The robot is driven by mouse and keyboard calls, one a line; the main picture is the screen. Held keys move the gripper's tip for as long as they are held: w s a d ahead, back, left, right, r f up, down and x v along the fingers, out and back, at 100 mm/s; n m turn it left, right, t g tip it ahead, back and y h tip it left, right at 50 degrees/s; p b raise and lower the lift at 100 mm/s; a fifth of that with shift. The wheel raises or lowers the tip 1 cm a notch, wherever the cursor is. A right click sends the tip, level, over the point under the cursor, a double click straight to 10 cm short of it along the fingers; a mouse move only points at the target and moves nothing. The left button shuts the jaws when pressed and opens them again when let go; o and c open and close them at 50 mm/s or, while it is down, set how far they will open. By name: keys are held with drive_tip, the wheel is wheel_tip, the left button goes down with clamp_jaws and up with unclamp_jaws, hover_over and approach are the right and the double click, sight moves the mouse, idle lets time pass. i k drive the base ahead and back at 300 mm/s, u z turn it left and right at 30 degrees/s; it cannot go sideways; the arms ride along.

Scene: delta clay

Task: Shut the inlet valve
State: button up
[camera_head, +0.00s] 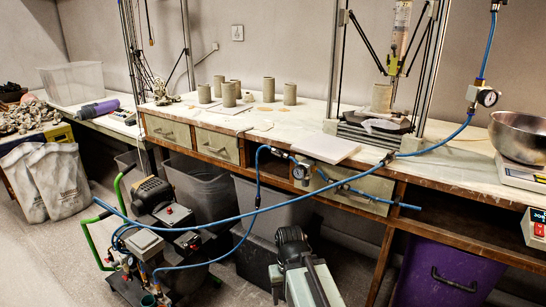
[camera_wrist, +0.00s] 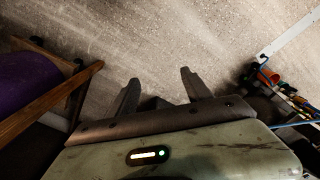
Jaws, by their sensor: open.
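A blue air line runs along the bench front. On it sit a gauge with fittings (camera_head: 301,171) below the bench edge and a small fitting (camera_head: 389,157) at the edge. Another gauge with a fitting (camera_head: 486,97) hangs at the upper right. I cannot tell which of these is the inlet valve, or its handle position. My gripper (camera_wrist: 160,90) is open and empty in the wrist view, with bare floor beyond its fingers. My arm shows at the bottom middle of the head view, low and apart from the fittings; its fingertips are not clear there.
A compressor (camera_head: 150,245) on a green-handled cart stands at the left, with blue hoses crossing the space before the bench. Grey bins (camera_head: 205,190) and a purple bin (camera_head: 447,275) stand under the bench (camera_head: 225,121). A metal bowl (camera_head: 520,135) sits at the right.

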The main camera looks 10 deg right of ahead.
sight(278, 154)
drive_tip(key=u, duration=0.4)
drive_tip(key=k, duration=1.3)
drive_tip(key=u, duration=0.65)
drive_tip(key=i, duration=1.3)
